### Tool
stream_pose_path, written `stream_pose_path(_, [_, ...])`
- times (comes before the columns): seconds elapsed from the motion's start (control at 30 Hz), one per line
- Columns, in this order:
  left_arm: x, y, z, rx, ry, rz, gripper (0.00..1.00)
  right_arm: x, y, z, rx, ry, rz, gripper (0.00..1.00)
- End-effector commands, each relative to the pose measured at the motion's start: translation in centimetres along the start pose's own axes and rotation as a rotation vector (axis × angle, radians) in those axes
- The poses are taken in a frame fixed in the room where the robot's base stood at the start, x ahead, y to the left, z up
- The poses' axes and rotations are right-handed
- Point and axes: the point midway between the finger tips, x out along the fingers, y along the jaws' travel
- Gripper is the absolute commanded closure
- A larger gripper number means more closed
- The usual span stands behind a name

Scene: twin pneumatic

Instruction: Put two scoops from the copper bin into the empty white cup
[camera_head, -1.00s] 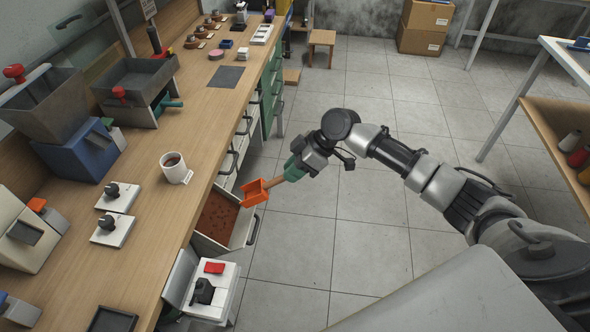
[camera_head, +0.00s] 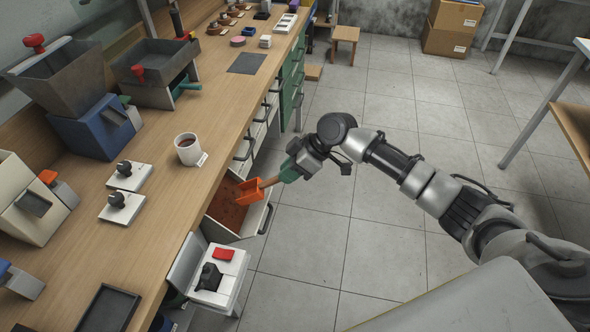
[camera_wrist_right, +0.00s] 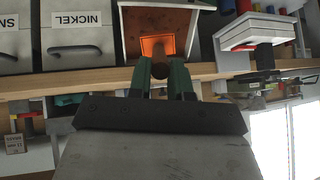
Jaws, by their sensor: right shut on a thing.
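An orange scoop (camera_head: 249,191) with a wooden handle is in my right gripper (camera_head: 288,172), whose green fingers are shut on the handle. The scoop's pan is over the right part of an open drawer bin (camera_head: 268,207) holding reddish-brown material (camera_head: 226,203). I cannot tell whether the pan touches the material. In the right wrist view the pan (camera_wrist_right: 158,45) looks empty, in front of the bin's opening, and the gripper (camera_wrist_right: 161,78) grips the handle. A white cup (camera_head: 187,150) with a tag stands on the bench, with brown material showing inside. My left gripper is not in view.
The bench (camera_head: 160,210) carries hoppers (camera_head: 68,80), two black-knobbed white plates (camera_head: 128,176) and a dark tray (camera_head: 108,308). A white box with a red patch (camera_head: 222,270) is near the bin. A drawer labelled NICKEL (camera_wrist_right: 82,20) is beside it. Floor right of the drawers is clear.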

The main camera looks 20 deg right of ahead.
Motion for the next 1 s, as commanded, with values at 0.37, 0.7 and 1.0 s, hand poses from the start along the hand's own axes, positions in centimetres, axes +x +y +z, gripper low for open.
stream_pose_path(0.37, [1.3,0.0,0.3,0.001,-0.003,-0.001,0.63,2.7,0.1,-0.7,-0.002,0.003,0.000,1.00])
stream_pose_path(0.7, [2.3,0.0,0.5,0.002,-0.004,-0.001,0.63,4.9,0.1,-1.4,-0.001,0.002,0.000,1.00])
stream_pose_path(1.0, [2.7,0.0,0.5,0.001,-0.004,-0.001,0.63,5.9,0.1,-1.7,-0.001,0.001,0.001,1.00])
